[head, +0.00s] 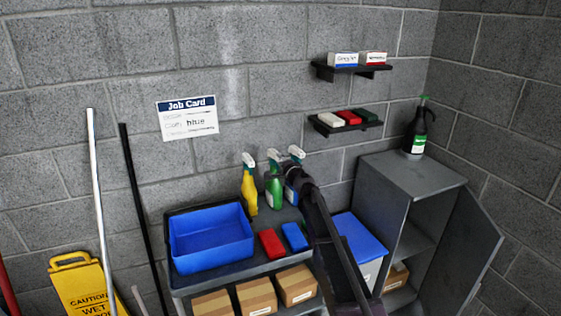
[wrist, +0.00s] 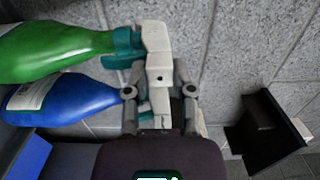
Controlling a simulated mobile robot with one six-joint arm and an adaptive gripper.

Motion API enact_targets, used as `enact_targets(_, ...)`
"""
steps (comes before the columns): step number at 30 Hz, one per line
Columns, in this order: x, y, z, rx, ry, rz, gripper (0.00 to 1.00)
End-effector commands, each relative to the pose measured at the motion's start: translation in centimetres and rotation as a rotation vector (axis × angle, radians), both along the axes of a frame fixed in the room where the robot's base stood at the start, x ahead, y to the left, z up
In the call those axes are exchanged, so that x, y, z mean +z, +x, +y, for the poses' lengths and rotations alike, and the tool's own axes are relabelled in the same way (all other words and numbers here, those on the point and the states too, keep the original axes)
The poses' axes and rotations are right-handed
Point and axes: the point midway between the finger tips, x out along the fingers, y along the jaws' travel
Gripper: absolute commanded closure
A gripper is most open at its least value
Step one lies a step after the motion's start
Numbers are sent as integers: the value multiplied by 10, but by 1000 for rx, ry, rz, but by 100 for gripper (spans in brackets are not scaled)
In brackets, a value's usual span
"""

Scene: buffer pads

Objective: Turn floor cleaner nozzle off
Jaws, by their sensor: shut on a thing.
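Three spray bottles stand in a row on a grey cart: a yellow bottle (head: 250,190), a green bottle (head: 274,190) and a blue bottle (head: 291,194). Each has a white and teal trigger head. I cannot read which label says floor cleaner. My gripper (head: 297,172) is at the head of the blue bottle, and my arm covers part of that bottle. In the wrist view my gripper (wrist: 160,88) is shut on the blue bottle's nozzle (wrist: 160,104). The green bottle's nozzle (wrist: 156,45) is close beside the fingers. The nozzle's setting cannot be made out.
A blue bin (head: 210,245), a red block (head: 271,243) and a blue block (head: 294,237) share the cart top. A job card (head: 187,118) reading "blue" hangs on the wall.

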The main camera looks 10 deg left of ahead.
Motion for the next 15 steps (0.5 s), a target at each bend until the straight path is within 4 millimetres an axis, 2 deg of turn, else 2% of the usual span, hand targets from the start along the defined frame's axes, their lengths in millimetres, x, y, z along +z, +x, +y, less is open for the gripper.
enact_targets(15, 0, 0, 0, 0, -271, -205, 85)
